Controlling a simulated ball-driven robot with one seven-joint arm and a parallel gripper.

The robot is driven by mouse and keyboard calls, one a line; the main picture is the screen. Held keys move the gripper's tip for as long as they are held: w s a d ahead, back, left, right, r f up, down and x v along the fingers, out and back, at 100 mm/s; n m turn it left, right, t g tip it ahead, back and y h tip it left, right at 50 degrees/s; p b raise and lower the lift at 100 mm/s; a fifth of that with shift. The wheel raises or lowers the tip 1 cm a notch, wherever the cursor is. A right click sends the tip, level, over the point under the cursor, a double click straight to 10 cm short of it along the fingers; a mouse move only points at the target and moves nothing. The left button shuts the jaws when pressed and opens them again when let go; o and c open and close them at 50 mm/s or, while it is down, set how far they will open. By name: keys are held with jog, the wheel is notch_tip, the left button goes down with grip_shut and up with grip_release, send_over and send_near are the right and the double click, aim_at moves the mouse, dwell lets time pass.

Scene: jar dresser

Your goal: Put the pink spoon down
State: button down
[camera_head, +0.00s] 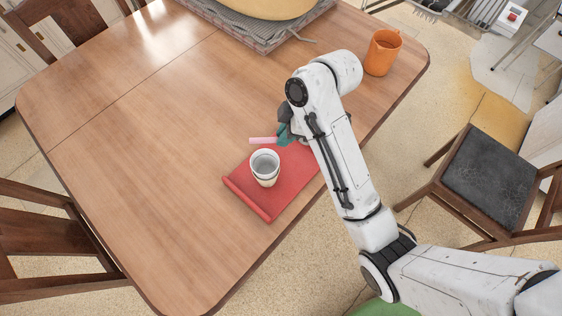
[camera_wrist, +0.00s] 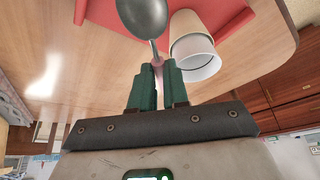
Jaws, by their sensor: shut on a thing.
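The pink spoon has a pink handle and a grey metal bowl. Its handle (camera_head: 262,140) sticks out to the left of my gripper (camera_head: 284,136) in the head view, beyond the far edge of the red mat. In the wrist view my gripper (camera_wrist: 158,78) is shut on the pink handle, and the spoon's bowl (camera_wrist: 143,14) points away from the fingers. In the head view the bowl is not visible. How high the spoon is above the table cannot be told.
A white cup (camera_head: 265,167) stands on the red mat (camera_head: 258,204), close to my gripper; it also shows in the wrist view (camera_wrist: 192,38). An orange mug (camera_head: 382,53) stands at the table's right. A woven tray (camera_head: 262,42) lies at the back. The table's left is clear.

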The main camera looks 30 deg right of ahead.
aim_at(285, 162)
notch_tip(285, 162, down, 12)
jog(key=shift+d, duration=0.1)
dwell(0.4)
jog(key=shift+f, duration=0.1)
jog(key=c, duration=1.1)
grip_release()
jog(key=v, duration=1.2)
jog(key=s+d+f+m+h, duration=0.1)
jog(key=s+f+m, duration=0.1)
jog(key=s+m, duration=0.2)
jog(key=s+d+f+m+h, duration=0.1)
jog(key=s+m, duration=0.3)
jog(key=s, duration=0.5)
jog(key=s+d+f+m+g+h, duration=0.1)
jog(key=s+f+m+h, duration=0.1)
jog(key=s+m, duration=0.3)
jog(key=shift+s+d+f, duration=0.15)
jog(key=shift+s+d, duration=0.05)
jog(key=shift+s, duration=0.45)
jog(key=shift+s+d+f, duration=0.15)
jog(key=shift+s, duration=0.55)
